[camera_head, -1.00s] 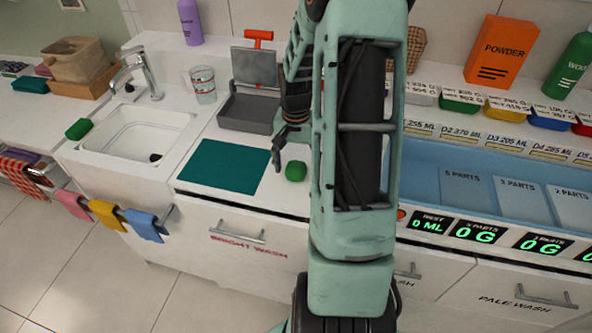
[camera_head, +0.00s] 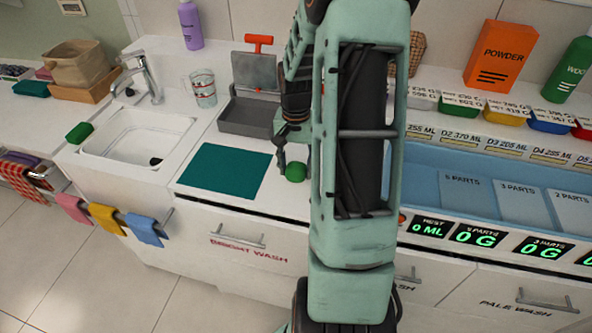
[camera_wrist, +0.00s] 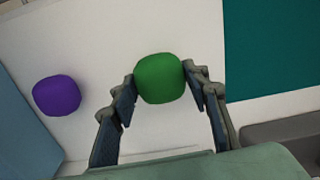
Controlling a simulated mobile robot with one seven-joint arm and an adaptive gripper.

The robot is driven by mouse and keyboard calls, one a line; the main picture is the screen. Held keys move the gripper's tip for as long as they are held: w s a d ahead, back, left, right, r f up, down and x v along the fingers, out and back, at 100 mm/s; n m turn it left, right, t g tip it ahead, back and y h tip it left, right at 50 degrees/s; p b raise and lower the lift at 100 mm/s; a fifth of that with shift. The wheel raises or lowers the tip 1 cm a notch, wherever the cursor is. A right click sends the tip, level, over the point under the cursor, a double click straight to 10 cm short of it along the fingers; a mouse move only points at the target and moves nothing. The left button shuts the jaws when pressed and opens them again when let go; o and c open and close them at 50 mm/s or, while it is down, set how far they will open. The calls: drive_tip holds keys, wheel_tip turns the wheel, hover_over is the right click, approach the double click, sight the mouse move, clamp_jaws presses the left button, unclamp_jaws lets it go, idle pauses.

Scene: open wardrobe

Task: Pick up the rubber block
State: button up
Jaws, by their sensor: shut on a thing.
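The rubber block I take to be the rounded green block (camera_head: 295,173), on the white counter just right of the teal mat (camera_head: 226,167). My gripper (camera_head: 292,165) is down at it, with one finger visible on its left side and the other mostly hidden by my arm. In the wrist view the green block (camera_wrist: 159,72) sits between the two fingertips and my gripper (camera_wrist: 160,80) is shut on it. I cannot tell whether the block still touches the counter.
A purple block (camera_wrist: 57,96) lies apart on the counter in the wrist view. A grey open box (camera_head: 247,115) stands behind the mat, near a measuring cup (camera_head: 204,88). A sink (camera_head: 135,138) is at left, a blue compartmented tray (camera_head: 420,170) at right.

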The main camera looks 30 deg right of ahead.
drive_tip(key=s+d+r+b, duration=0.1)
drive_tip(key=s+d+r, duration=0.1)
drive_tip(key=s+r, duration=0.9)
drive_tip(key=s, duration=0.2)
drive_tip(key=shift+s+d+r, duration=0.35)
drive_tip(key=shift+s+d, duration=0.05)
drive_tip(key=w+a+f+n+p, duration=0.1)
drive_tip(key=w+a+n+p, duration=0.2)
drive_tip(key=w+a, duration=0.5)
drive_tip(key=w+a+f+n+p, duration=0.1)
drive_tip(key=w+a+n+p, duration=0.3)
drive_tip(key=a, duration=1.1)
drive_tip(key=w+n, duration=0.2)
drive_tip(key=w, duration=0.1)
drive_tip(key=shift+w+a+f, duration=0.35)
drive_tip(key=shift+w, duration=0.05)
